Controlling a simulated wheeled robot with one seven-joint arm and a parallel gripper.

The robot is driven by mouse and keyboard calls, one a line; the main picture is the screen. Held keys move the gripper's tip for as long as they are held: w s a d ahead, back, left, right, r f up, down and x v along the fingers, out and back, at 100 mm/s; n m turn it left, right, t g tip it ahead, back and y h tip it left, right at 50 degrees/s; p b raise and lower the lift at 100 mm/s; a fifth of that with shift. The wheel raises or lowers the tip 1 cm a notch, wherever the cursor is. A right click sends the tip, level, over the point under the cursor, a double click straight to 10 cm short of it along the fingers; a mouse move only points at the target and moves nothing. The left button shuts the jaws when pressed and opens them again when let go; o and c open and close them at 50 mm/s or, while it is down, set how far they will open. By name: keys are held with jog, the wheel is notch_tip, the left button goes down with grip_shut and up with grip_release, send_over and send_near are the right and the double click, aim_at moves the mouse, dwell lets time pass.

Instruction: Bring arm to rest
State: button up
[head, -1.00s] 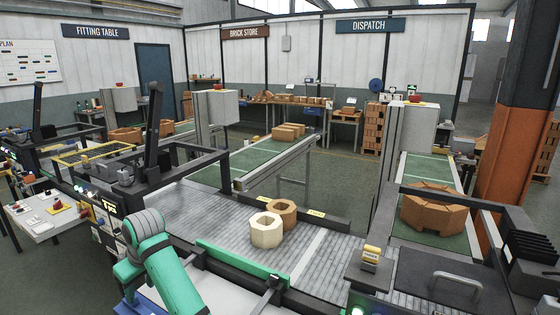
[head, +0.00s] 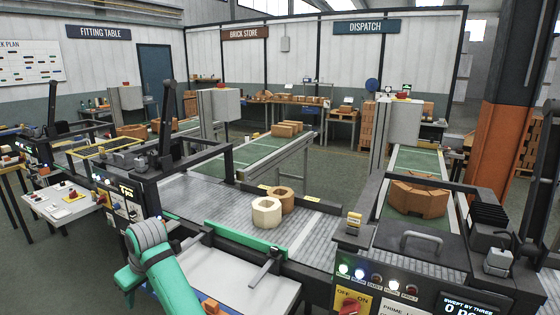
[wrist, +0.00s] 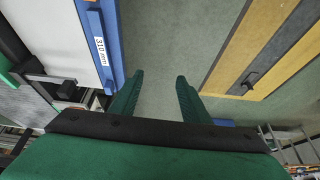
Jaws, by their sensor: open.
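My gripper (wrist: 159,82) shows in the wrist view with its two green fingers apart and nothing between them. It points at bare green-grey floor. A blue-edged panel marked "310 mm" (wrist: 100,45) is to its left and a yellow and grey board (wrist: 262,50) to its right; both are apart from the fingers. In the head view my green arm (head: 165,275) is at the lower left, in front of the conveyor, and my gripper is out of sight there.
A cream hollow block (head: 266,212) and a brown one (head: 284,199) stand side by side on the roller conveyor (head: 205,195). A white table (head: 235,285) with an orange piece is in front. A control panel (head: 400,280) stands at the right. A large brown brick ring (head: 418,197) sits on the right belt.

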notch_tip(320, 180, down, 11)
jog(key=s+m+t+y, duration=0.1)
jog(key=s+m+y, duration=0.1)
jog(key=s+d+f+m+t+y, duration=0.1)
jog(key=s+d+f+m+t, duration=0.2)
jog(key=f, duration=0.5)
jog(key=s+d+f+m+t, duration=0.1)
jog(key=s+d+f+m, duration=0.1)
jog(key=s+d+f, duration=0.45)
jog(key=s+d+f+m+t+h, duration=0.2)
jog(key=s+d+m+t+h, duration=0.35)
jog(key=s+d, duration=1.6)
jog(key=s+d+r+t+h, duration=0.1)
jog(key=s+d+r, duration=0.3)
jog(key=s+r, duration=0.2)
jog(key=s+d+r+t+h, duration=0.1)
jog(key=s+d+r, duration=0.3)
jog(key=s+r, duration=0.3)
jog(key=shift+s+t, duration=0.35)
jog(key=shift+a, duration=0.1)
